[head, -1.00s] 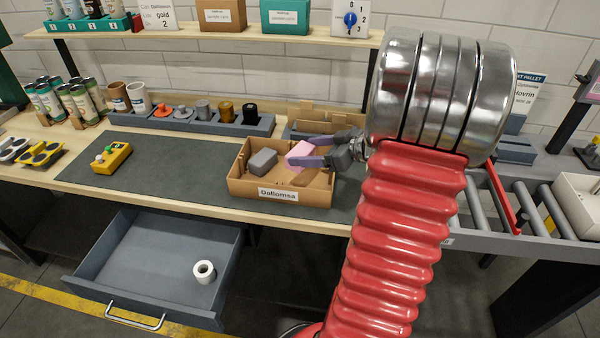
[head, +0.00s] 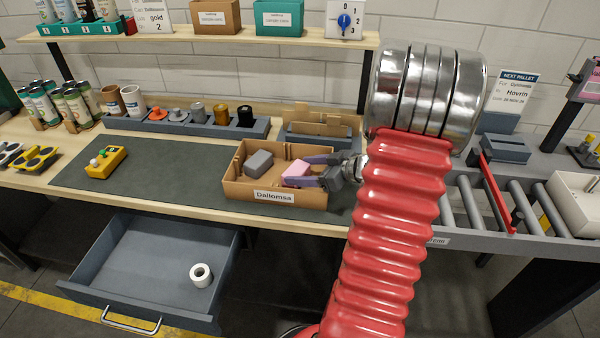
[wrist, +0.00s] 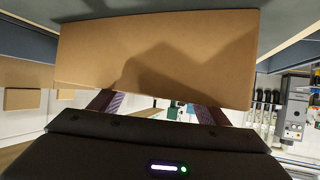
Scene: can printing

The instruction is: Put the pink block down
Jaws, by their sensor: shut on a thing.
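The pink block (head: 296,171) is inside the right part of an open cardboard box (head: 240,192) labelled "Dallomsa". My gripper (head: 304,171) reaches in from the right and is shut on the pink block, low within the box walls. I cannot tell whether the block touches the box floor. A grey block (head: 258,162) lies to its left in the same box. In the wrist view, cardboard (wrist: 155,60) fills the upper middle, with my gripper's fingers (wrist: 155,103) partly behind it; the pink block is hidden there.
The box stands on a dark mat (head: 170,180) on the bench. A grey drawer (head: 130,290) hangs open below with a white roll (head: 201,275) in it. A yellow button box (head: 105,162) is at left. A roller conveyor (head: 490,210) is at right.

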